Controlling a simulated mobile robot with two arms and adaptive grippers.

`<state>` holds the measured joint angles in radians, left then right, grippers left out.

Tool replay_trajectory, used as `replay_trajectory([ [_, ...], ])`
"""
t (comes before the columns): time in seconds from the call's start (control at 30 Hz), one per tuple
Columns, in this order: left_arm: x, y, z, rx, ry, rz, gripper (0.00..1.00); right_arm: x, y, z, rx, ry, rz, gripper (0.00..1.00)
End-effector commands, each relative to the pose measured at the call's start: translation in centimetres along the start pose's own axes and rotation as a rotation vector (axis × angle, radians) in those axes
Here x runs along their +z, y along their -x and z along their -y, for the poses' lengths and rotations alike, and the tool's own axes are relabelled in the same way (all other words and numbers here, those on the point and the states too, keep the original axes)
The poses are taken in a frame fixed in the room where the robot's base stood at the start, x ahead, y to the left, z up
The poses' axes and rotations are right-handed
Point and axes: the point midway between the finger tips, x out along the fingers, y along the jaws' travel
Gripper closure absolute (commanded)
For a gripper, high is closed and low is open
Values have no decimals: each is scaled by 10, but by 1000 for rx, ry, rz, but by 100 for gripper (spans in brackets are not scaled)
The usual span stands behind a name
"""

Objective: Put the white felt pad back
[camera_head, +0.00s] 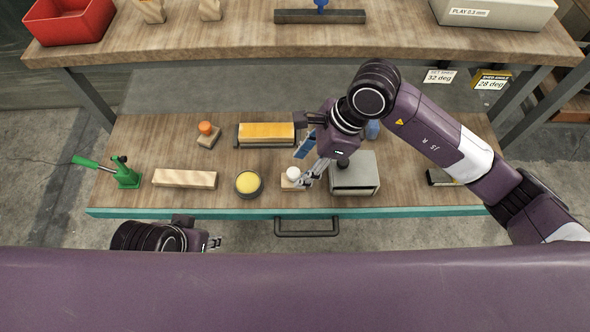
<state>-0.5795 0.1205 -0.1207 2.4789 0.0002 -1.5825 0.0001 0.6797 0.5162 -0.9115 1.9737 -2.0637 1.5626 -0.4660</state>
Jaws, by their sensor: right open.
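A small wooden block with a round white knob (293,175) stands near the front of the lower bench; it may be the white felt pad, but I see no label on it. My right gripper (307,182) is open, its fingers pointing down just right of the white knob. I cannot tell whether they touch it. A similar block with an orange knob (206,131) stands farther back to the left. My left gripper (216,243) is low in front of the bench edge, away from the objects; its jaws are too small to read.
The lower bench (150,135) also bears a yellow-filled round tin (248,183), a pale wooden bar (185,178), a green tool (122,175), a holder with a yellow-topped block (265,133) and a grey box (355,175). An upper shelf (250,38) overhangs the back.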

Motion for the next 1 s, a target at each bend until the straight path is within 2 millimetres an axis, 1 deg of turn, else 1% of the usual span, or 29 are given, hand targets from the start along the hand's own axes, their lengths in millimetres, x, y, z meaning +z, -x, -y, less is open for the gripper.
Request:
replay_trajectory([
  [0.03, -2, 4, 0, 0, 0, -1, 69, 0, 15, 1, -4, 1, -1, 54],
  [0.1, -2, 6, 0, 0, 0, -1, 69, 0, 28, 1, -3, 2, -2, 54],
  [0.2, -3, 9, 0, 0, 0, -2, 69, 0, 45, 1, -3, 0, -1, 54],
  [0.33, -3, 7, 0, 0, 0, 0, 69, 0, 58, 0, -1, 0, -1, 54],
  [0.5, -3, 6, 0, -1, 0, 2, 69, 0, 63, 0, 2, 0, -1, 54],
  [1.0, -5, 6, 0, 0, 1, -4, 69, 0, 62, 0, 1, 0, 0, 54],
])
